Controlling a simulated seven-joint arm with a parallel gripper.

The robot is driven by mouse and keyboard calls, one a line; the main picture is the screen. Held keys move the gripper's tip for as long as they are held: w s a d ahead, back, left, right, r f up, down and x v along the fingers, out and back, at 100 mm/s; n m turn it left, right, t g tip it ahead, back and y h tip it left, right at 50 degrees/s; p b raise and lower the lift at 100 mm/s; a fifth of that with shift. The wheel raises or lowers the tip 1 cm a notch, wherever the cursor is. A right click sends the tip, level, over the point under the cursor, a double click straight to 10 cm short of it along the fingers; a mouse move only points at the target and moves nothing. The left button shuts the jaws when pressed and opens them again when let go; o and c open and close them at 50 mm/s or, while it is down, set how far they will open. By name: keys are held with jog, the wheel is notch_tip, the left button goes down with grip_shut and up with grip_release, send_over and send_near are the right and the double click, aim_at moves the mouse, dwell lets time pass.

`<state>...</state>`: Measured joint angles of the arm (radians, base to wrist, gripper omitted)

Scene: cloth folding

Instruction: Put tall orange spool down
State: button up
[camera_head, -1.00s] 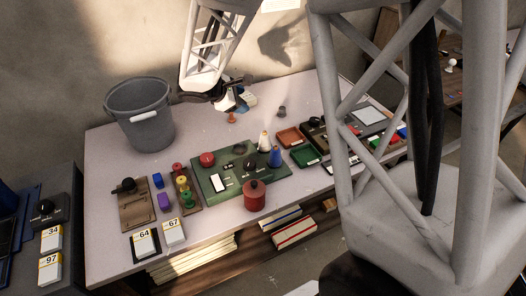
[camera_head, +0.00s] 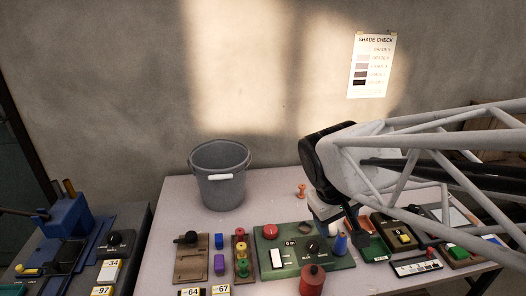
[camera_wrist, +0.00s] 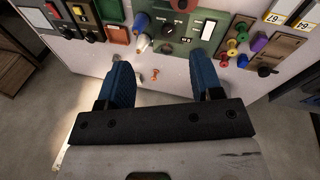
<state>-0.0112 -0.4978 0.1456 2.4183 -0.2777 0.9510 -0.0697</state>
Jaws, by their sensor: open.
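The orange spool (camera_head: 301,191) stands upright on the back part of the pale table, right of the grey bucket. It also shows small in the wrist view (camera_wrist: 155,75), in the gap between my fingers but well below them, apart from both. My gripper (camera_wrist: 158,60) is open and empty, its two blue fingers spread wide. In the head view my arm comes in from the right, and my gripper hangs over the table right of the spool; its fingertips are partly hidden there.
The grey bucket (camera_head: 220,178) stands at the back left. A green panel (camera_head: 270,259) with knobs, a red canister (camera_head: 312,281), a blue cone (camera_head: 340,244) and several small trays and boxes fill the front and right. Bare table surrounds the spool.

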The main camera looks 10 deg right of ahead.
jog(key=s+a+m+t+y, duration=0.1)
jog(key=s+a+m+y, duration=0.1)
jog(key=s, duration=0.5)
jog(key=shift+a+r+m+y, duration=0.3)
jog(key=shift+a+r+m, duration=0.15)
jog(key=shift+a, duration=0.1)
